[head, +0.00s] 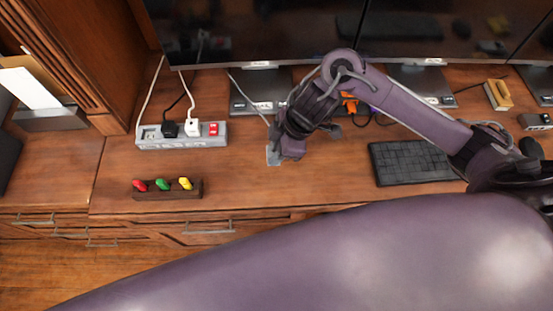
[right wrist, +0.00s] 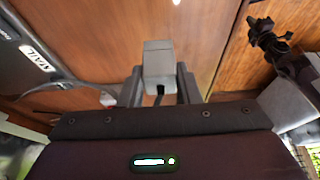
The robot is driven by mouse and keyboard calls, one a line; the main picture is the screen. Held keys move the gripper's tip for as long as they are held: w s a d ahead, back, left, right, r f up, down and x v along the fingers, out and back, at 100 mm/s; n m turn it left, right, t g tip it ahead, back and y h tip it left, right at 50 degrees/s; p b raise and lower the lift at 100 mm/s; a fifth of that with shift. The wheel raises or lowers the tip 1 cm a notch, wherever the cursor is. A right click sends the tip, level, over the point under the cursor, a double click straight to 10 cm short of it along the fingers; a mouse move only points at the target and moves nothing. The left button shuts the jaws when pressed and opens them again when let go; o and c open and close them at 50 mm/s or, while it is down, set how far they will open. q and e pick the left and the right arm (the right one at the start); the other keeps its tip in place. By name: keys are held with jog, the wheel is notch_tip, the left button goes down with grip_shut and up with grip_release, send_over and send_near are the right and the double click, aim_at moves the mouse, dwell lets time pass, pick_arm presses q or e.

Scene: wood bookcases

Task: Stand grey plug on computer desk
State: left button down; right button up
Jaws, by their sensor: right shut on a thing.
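The grey plug (right wrist: 158,58) is between the two fingers of my right gripper (right wrist: 159,84), which is shut on it. In the head view the plug (head: 273,156) shows beside the right gripper (head: 284,152), low over the front middle of the computer desk (head: 330,180). I cannot tell whether the plug touches the desk. A grey cable runs from the back of the desk toward the gripper. My left gripper is not in view.
A power strip (head: 155,143) with a black plug (head: 170,129), a white plug (head: 193,128) and a red switch lies left. A wooden holder (head: 167,194) with red, green and yellow pieces is at the front left. A keyboard (head: 412,163) lies right. Monitors stand behind.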

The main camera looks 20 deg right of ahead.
notch_tip(320, 180, down, 4)
jog(key=shift+f+b, duration=0.1)
jog(key=shift+b, duration=0.2)
jog(key=shift+f, duration=0.1)
jog(key=shift+f, duration=0.2)
jog(key=o, duration=1)
jog(key=shift+c, duration=0.2)
jog(key=shift+r, duration=0.15)
jog(key=p+v, duration=0.1)
jog(key=v, duration=1.1)
jog(key=shift+p, duration=0.3)
